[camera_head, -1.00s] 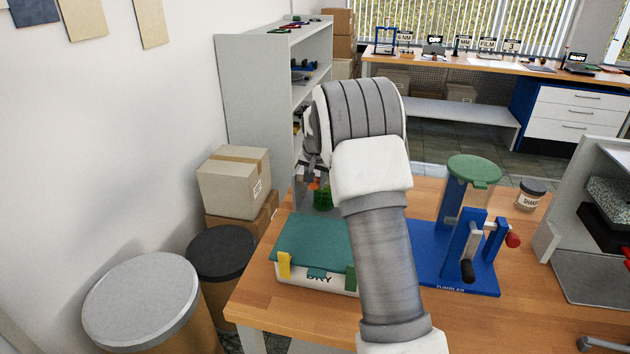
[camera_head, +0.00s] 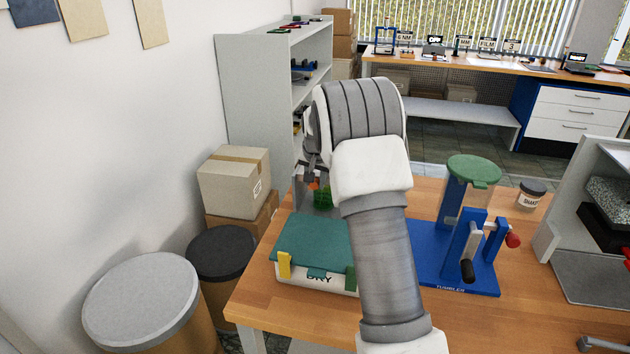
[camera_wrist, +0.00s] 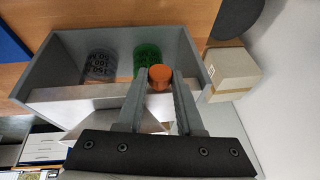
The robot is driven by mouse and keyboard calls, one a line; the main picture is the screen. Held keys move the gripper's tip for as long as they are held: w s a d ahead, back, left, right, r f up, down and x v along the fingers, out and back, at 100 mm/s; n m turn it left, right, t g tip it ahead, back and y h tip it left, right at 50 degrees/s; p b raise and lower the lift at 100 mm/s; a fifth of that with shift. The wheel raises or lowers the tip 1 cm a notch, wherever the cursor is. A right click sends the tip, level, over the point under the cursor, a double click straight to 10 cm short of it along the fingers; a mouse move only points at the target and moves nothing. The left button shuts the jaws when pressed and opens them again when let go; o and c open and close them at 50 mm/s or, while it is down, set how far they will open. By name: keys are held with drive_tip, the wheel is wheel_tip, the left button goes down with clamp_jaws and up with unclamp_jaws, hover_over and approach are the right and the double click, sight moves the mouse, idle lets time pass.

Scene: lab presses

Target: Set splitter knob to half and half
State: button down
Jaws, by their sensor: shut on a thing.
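The splitter is a grey open-topped box (camera_wrist: 75,42), with a light panel along its near side in the wrist view. Its knob is an orange round cap (camera_wrist: 160,77). My gripper (camera_wrist: 157,82) is shut on the knob, one finger on each side. In the head view my gripper (camera_head: 312,172) is partly hidden behind my wrist, with a bit of the orange knob (camera_head: 313,186) below it. Inside the box stand a clear cup with dark lettering (camera_wrist: 98,66) and a green cup (camera_wrist: 146,55). I cannot read the knob's setting.
A green-lidded case marked DRY (camera_head: 310,240) lies at the table's front left. A blue tumbler (camera_head: 460,250) stands to the right of my arm. Cardboard boxes (camera_head: 233,182) and round drums (camera_head: 140,300) stand left of the table.

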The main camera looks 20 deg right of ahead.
idle(0.3)
drive_tip(key=s+d+b, duration=0.1)
drive_tip(key=s+d, duration=0.2)
drive_tip(key=d, duration=0.2)
drive_tip(key=shift+s, duration=0.2)
drive_tip(key=c, duration=0.5)
unclamp_jaws()
drive_tip(key=shift+c, duration=0.2)
drive_tip(key=shift+r, duration=0.1)
drive_tip(key=v, duration=1.7)
